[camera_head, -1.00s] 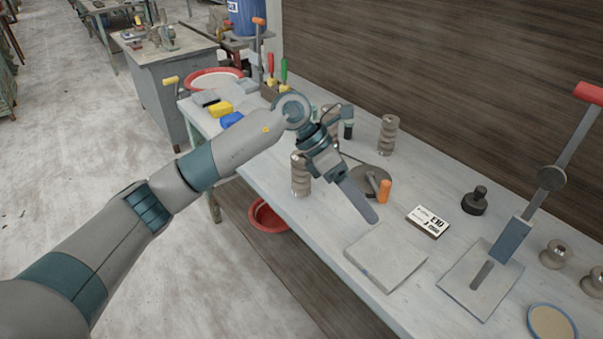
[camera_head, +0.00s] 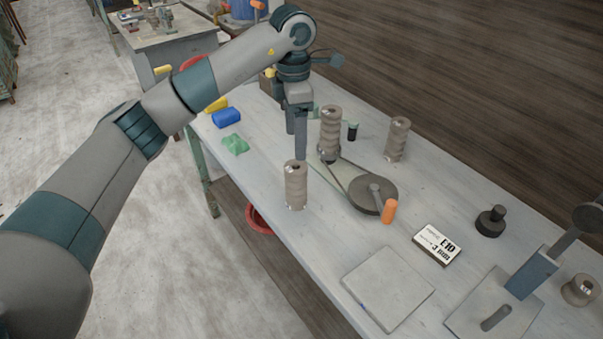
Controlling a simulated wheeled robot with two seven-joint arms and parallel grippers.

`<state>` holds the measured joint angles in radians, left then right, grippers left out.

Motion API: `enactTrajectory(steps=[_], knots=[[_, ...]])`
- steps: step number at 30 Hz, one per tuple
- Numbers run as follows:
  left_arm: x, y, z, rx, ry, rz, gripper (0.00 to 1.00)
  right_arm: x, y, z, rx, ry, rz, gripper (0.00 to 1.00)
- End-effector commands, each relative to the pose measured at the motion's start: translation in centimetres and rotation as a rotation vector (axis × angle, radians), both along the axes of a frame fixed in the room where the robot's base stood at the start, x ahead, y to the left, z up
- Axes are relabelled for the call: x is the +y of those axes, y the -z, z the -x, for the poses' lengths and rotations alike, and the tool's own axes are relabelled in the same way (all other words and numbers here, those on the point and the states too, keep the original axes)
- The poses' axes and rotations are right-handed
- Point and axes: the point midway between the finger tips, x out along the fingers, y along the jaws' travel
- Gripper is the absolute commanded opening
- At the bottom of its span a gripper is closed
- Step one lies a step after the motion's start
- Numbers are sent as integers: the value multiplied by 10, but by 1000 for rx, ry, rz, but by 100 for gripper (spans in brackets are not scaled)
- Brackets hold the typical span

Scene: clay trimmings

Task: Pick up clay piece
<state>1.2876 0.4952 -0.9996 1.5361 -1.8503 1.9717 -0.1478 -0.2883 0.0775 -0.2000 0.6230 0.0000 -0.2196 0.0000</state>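A small crumpled green piece (camera_head: 235,144), which looks like clay, lies flat on the workbench (camera_head: 330,250) near its left edge. A blue block (camera_head: 227,118) and a yellow block (camera_head: 215,104) lie just behind it. My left gripper (camera_head: 298,150) points down over the bench, to the right of the green piece and apart from it. Its fingers show nearly edge-on, so their gap is unclear; nothing shows held between them. My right gripper is out of view.
A ribbed grey cylinder (camera_head: 295,185) stands close to my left gripper, with another (camera_head: 330,130) to its right. A round crank wheel with an orange handle (camera_head: 389,211), a labelled box (camera_head: 437,245) and a flat slab (camera_head: 388,287) lie further right.

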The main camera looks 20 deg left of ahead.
Motion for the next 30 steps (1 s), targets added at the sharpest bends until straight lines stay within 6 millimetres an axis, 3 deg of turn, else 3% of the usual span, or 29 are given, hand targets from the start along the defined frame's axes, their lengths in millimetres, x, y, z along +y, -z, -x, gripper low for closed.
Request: enactTrajectory(steps=[5,12,17,23,30], knots=[[4,-2,-1,-1,-4,-13,68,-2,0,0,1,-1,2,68],[4,-2,-1,0,-4,-13,68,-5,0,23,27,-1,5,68],[3,2,0,2,-4,-12,68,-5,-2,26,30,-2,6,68],[4,23,1,4,-3,-11,68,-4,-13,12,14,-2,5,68],[3,65,1,5,-4,-12,68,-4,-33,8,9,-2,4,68]])
